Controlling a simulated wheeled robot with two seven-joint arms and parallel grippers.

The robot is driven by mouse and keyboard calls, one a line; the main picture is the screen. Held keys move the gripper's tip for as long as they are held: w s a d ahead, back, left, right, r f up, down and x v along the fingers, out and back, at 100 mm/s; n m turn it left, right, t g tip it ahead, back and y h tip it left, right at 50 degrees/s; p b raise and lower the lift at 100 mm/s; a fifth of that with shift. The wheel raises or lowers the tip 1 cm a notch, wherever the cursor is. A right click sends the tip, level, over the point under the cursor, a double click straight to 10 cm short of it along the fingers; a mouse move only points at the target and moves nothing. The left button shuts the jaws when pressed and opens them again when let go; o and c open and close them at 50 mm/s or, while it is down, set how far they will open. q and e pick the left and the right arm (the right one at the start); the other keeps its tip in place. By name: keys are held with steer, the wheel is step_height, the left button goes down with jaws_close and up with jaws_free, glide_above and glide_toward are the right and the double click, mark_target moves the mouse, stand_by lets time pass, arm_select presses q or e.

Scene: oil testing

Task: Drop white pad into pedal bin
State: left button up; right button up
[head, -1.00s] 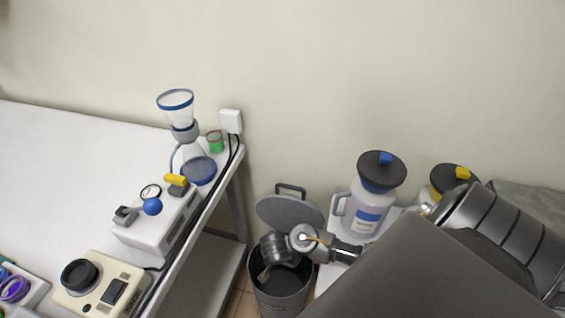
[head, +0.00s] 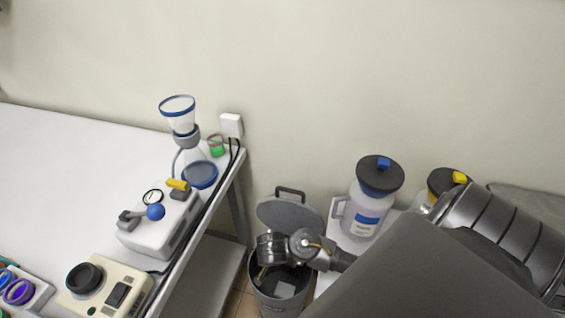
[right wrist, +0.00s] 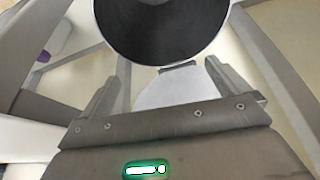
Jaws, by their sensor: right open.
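The pedal bin (head: 279,306) stands on the floor right of the bench, with its round lid (head: 290,212) raised. My right gripper (head: 263,271) is over the bin opening, tilted downward, open and empty. In the right wrist view, the open fingers of my right gripper (right wrist: 165,85) have nothing between them; the dark bin opening (right wrist: 160,30) and the pale lid (right wrist: 172,92) lie beyond. My left gripper is out of view.
A white bench (head: 60,150) at left holds a filter funnel flask (head: 182,120), a white device (head: 155,230) and a beige device (head: 105,290). A blue-marked jug (head: 362,212) and a yellow-capped jug (head: 447,182) stand right of the bin.

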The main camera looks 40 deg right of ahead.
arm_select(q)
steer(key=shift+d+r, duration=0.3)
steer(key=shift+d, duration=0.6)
arm_select(e)
steer(key=v, duration=0.5)
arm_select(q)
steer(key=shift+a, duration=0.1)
